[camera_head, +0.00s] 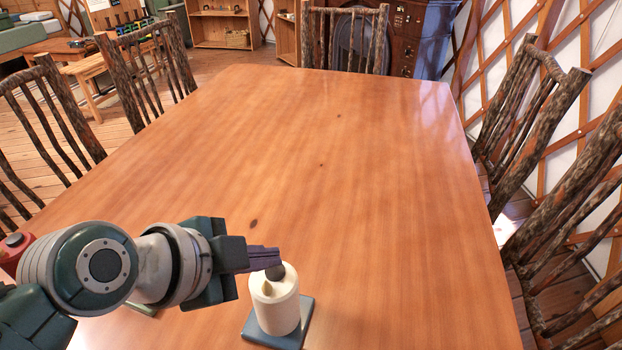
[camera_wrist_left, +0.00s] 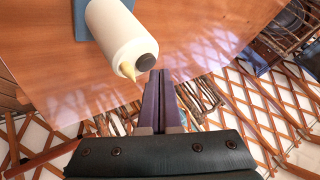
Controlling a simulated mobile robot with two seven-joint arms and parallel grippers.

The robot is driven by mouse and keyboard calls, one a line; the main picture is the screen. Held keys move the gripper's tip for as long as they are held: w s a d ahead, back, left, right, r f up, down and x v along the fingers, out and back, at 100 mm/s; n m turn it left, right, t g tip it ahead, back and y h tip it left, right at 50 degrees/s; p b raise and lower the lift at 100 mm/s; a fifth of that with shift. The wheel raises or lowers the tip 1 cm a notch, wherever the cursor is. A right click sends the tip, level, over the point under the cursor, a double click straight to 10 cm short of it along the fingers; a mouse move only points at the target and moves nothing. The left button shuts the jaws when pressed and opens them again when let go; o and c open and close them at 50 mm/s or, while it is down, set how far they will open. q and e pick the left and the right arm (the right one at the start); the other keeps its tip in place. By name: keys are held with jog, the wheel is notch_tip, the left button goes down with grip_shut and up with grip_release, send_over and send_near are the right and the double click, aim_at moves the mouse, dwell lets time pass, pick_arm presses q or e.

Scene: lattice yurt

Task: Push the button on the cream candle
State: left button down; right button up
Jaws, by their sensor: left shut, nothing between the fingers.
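The cream candle (camera_head: 276,312) stands upright on a blue-grey square plate (camera_head: 307,312) near the front of the wooden table. A dark round button (camera_head: 275,272) and a pale yellow flame-like tip (camera_head: 267,288) are on its top. My left gripper (camera_head: 278,257) comes in from the left, shut and empty, with its fingertips at the button. In the left wrist view the candle (camera_wrist_left: 115,28) is at upper left, and the button (camera_wrist_left: 146,62) lies just beside the fingertips (camera_wrist_left: 158,75). I cannot tell whether they touch. My right gripper is not in view.
The table top (camera_head: 300,150) is bare beyond the candle. Branch-built chairs stand along the left side, the right side (camera_head: 530,120) and the far end (camera_head: 345,40). A small green thing (camera_head: 143,309) lies partly hidden under my left arm.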

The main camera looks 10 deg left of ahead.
aim_at(266, 275)
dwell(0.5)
pick_arm(q)
jog(key=shift+f+b, duration=0.3)
jog(key=shift+f, duration=0.25)
dwell(0.4)
jog(key=shift+r+p, duration=0.55)
jog(key=shift+r, duration=0.15)
notch_tip(266, 275, up, 6)
jog(key=p, duration=0.6)
